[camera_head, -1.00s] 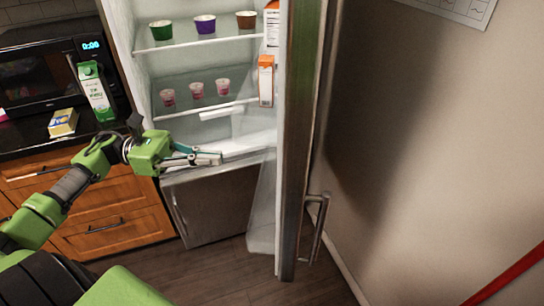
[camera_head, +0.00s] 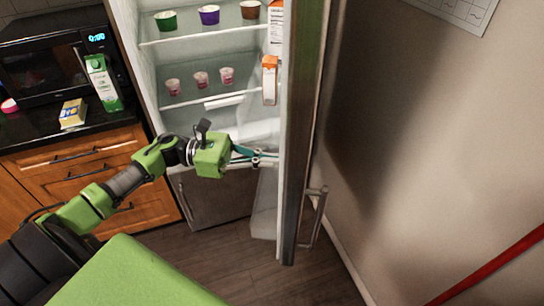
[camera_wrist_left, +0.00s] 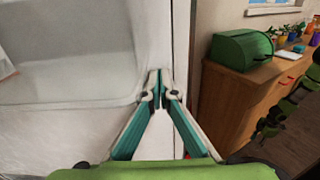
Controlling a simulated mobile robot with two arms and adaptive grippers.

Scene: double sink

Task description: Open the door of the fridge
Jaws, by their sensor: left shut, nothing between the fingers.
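The fridge door (camera_head: 302,150) stands open, seen nearly edge-on in the head view, with its handle (camera_head: 318,215) on the outer side facing the right wall. The fridge interior (camera_head: 215,60) shows shelves with cups on them. My left gripper (camera_head: 272,158) is shut and empty, at the inner side of the door; whether it touches the door is hard to tell. In the left wrist view, the closed fingertips (camera_wrist_left: 155,80) are in front of the white inner face of the door (camera_wrist_left: 70,130), near its vertical edge. My right gripper is not in view.
A wall (camera_head: 420,130) stands to the right of the door, with a gap between them. A microwave (camera_head: 60,65), a milk carton (camera_head: 103,82) and a yellow box (camera_head: 72,113) are on the left counter. A green bread box (camera_wrist_left: 242,48) stands on a wooden cabinet. The floor below is clear.

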